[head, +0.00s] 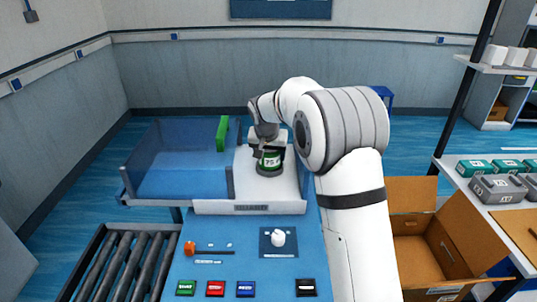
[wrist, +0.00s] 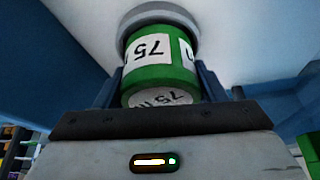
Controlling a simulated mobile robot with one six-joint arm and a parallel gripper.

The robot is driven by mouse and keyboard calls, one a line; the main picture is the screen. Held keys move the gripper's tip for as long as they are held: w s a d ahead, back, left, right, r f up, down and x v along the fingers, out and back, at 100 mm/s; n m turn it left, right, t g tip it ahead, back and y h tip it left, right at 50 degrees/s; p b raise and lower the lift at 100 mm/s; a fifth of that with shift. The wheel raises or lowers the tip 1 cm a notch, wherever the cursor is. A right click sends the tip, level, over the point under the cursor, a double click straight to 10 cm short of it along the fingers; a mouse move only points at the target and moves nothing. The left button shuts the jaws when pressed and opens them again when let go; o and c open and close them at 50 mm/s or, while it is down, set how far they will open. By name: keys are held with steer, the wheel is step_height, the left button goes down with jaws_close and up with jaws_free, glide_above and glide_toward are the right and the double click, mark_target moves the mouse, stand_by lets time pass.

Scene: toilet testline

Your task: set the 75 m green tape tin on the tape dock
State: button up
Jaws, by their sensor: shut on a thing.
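The green tape tin (head: 270,159), with a white label reading 75, is upright over the white machine block (head: 290,186) in the head view. In the wrist view the tin (wrist: 160,60) sits between my gripper's fingers, its far end against or just over a round grey seat (wrist: 158,12) on a white surface. I cannot tell if a thin gap remains there. This seat looks like the tape dock, though no dock label is readable. My gripper (head: 265,140) is shut on the tin from above; its fingertips are partly hidden.
A clear blue-walled bin (head: 170,180) with a green upright part (head: 222,133) stands left of the block. In front is a blue panel with several coloured buttons, an orange-ended lever (head: 190,247) and a white knob (head: 278,238). An open carton (head: 425,235) and shelves stand right.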

steer(key=shift+f+b, duration=0.45)
steer(key=shift+f, duration=0.1)
steer(key=o, duration=0.9)
steer(key=p+v, duration=0.3)
steer(key=v, duration=0.8)
stand_by(0.4)
